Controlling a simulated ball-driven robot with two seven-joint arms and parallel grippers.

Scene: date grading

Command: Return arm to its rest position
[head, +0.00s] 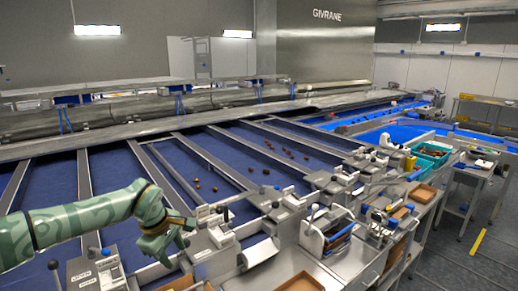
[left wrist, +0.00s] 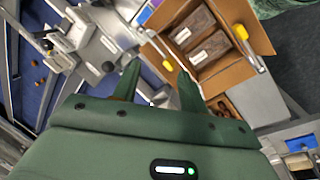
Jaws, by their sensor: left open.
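My left gripper (head: 172,246), on a patterned green arm from the left, hangs over the near edge of the sorting line. It points down and to the right above the metal frame beside the blue belts (head: 120,187). In the left wrist view its two green fingers (left wrist: 159,70) are apart, with nothing held between them. They appear above metal fittings and the near side of an open cardboard box (left wrist: 222,62) holding packed trays. My right gripper is in neither view.
Loose brown dates (head: 266,172) lie scattered on the belts. Metal weighing stations with levers (head: 215,232) line the near edge, close to my left gripper. A teal crate (head: 431,152) stands at the right. Grey floor (head: 455,255) is open at lower right.

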